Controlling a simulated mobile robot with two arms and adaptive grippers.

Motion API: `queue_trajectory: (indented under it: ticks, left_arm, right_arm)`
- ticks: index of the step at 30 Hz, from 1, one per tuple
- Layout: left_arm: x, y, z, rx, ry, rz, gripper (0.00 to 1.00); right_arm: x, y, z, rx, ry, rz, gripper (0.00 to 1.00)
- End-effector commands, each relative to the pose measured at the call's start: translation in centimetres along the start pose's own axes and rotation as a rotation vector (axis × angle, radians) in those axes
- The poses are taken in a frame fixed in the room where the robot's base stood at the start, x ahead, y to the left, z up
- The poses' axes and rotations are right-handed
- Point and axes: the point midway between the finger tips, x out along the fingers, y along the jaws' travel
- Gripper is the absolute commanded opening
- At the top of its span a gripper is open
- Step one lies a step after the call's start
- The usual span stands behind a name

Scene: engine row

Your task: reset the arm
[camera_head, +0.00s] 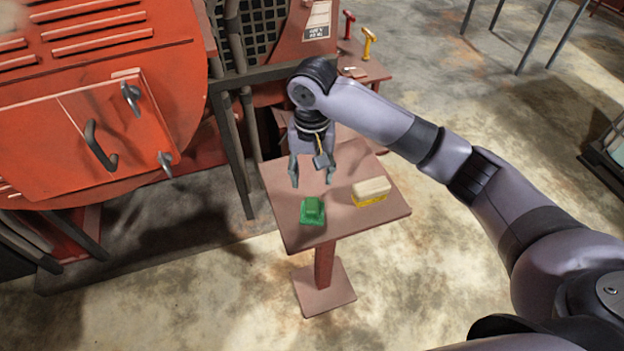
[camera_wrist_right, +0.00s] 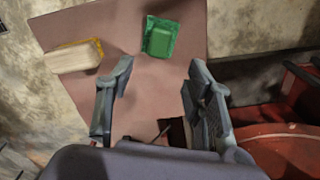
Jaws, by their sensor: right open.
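My right gripper (camera_head: 312,182) is open and empty above a small reddish-brown pedestal table (camera_head: 285,180). Its two fingers also show spread apart in the right wrist view (camera_wrist_right: 160,85), with bare table top between them. A green block-like object (camera_head: 312,211) lies on the table in front of the gripper. A cream and yellow block (camera_head: 371,191) lies to the right of it. In the right wrist view the green object (camera_wrist_right: 160,38) and the cream block (camera_wrist_right: 74,56) lie beyond the fingertips, apart from them. My left gripper is not in view.
A large orange-red engine housing (camera_head: 100,100) with handles stands at the left. Behind is another small table (camera_head: 372,68) with a red tool (camera_head: 348,24) and a yellow tool (camera_head: 369,43). Metal legs (camera_head: 540,35) stand at the top right. The concrete floor (camera_head: 430,265) right of the pedestal is open.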

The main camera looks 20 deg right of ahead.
Motion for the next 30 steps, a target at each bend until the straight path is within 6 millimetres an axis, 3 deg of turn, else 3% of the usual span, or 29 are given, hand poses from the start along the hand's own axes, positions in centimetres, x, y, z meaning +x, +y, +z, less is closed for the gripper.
queue_trajectory:
  ticks: [13, 17, 20, 24, 30]
  left_arm:
    - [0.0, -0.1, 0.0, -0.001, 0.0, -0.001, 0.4]
    - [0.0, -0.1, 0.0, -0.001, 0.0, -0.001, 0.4]
    - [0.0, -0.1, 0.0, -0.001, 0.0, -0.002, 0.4]
    - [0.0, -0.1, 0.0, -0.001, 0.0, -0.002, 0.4]
    - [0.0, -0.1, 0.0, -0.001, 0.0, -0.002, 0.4]
  right_arm:
    - [0.0, 0.0, 0.0, -0.001, -0.001, 0.0, 0.48]
    - [0.9, -0.4, 0.9, -0.032, -0.006, -0.014, 0.48]
    - [2.7, -1.3, 2.7, -0.109, -0.006, -0.054, 0.48]
    - [5.8, -2.8, 6.6, -0.256, 0.01, -0.149, 0.48]
    - [8.9, -3.1, 11.4, -0.403, 0.079, -0.274, 0.48]
